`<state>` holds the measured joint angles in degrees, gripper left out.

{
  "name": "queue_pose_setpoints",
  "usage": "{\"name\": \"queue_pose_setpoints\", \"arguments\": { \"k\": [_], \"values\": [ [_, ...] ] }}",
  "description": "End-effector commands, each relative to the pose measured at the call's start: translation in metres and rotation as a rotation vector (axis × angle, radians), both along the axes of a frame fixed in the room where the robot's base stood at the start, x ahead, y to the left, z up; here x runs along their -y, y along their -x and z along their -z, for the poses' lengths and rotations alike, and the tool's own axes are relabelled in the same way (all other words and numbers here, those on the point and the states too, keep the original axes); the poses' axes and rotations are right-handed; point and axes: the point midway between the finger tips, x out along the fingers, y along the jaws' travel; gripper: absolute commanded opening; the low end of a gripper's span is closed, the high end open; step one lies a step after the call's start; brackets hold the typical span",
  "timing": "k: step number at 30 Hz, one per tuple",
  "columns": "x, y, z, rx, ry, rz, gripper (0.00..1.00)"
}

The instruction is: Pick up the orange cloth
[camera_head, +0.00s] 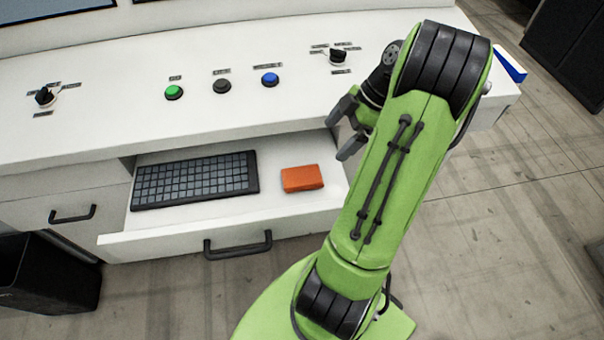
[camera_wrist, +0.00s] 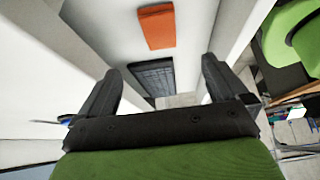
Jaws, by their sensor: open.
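The orange cloth (camera_head: 302,178) is a small folded block lying in the open drawer (camera_head: 170,239), to the right of a black keyboard (camera_head: 194,180). My gripper (camera_head: 344,132) is above the drawer's right end, up and to the right of the cloth and apart from it. In the wrist view the cloth (camera_wrist: 157,27) shows beyond the fingers, near the top. My gripper (camera_wrist: 160,80) is open there, with nothing between its two fingers.
The white console top (camera_head: 120,110) overhangs the drawer's back. It carries green, black and blue buttons and two knobs. The drawer front has a black handle (camera_head: 238,246). A black bin (camera_head: 45,275) stands at lower left. The drawer floor around the cloth is clear.

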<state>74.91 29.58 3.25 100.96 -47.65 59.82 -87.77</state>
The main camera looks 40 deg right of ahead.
Motion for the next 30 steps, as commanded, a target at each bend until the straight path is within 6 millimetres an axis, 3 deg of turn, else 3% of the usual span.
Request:
{"name": "queue_pose_setpoints", "arguments": {
  "k": [10, 23, 30],
  "values": [
    [-0.036, -0.024, 0.075, -0.004, -0.005, -0.002, 1.0],
    [-0.062, -0.043, 0.13, -0.004, -0.002, 0.0, 1.0],
    [-0.064, -0.044, 0.134, -0.002, 0.0, 0.0, 1.0]
  ]
}}
